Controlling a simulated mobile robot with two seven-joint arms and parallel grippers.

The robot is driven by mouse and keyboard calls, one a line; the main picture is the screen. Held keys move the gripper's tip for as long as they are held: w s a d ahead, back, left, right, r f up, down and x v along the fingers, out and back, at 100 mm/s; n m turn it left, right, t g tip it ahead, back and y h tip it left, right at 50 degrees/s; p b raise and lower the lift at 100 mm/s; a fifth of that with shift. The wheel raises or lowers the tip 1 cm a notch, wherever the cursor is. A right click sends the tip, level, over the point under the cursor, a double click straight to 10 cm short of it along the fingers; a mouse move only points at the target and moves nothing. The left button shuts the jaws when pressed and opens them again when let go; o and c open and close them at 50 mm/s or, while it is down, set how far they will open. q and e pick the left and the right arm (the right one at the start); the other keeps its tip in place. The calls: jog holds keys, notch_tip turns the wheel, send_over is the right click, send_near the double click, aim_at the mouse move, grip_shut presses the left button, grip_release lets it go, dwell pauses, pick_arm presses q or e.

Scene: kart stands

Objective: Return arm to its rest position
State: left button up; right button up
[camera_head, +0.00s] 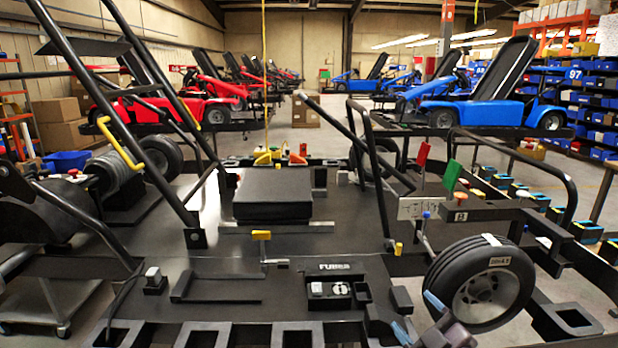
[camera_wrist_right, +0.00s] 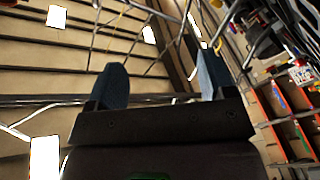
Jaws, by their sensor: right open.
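My right gripper (camera_head: 414,312) is at the bottom of the head view, right of centre, with its blue-grey fingers apart. It appears in front of the kart frame, just left of the black wheel (camera_head: 483,281). In the right wrist view the gripper (camera_wrist_right: 160,62) has its two fingers spread wide with nothing between them. The wrist camera looks up toward the ceiling beams and lights. My left gripper does not show in either view.
The black kart frame fills the foreground, with tall bars (camera_head: 120,110) at the left and a curved bar (camera_head: 530,160) at the right. A black box seat (camera_head: 272,193) sits mid-frame. Red karts (camera_head: 165,105) and a blue kart (camera_head: 490,105) stand behind, with blue bins (camera_head: 595,95) at right.

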jog(key=s+d+f+m+g+h, duration=0.3)
jog(key=s+f+m, duration=0.3)
jog(key=s+f, duration=0.6)
jog(key=s+d+f+m+g+h, duration=0.3)
jog(key=s+d+f+m+h, duration=0.1)
jog(key=s+f, duration=0.9)
jog(key=shift+s+d+f+m+g, duration=0.15)
jog(key=shift+d+f+m+g, duration=0.2)
jog(key=shift+m, duration=0.55)
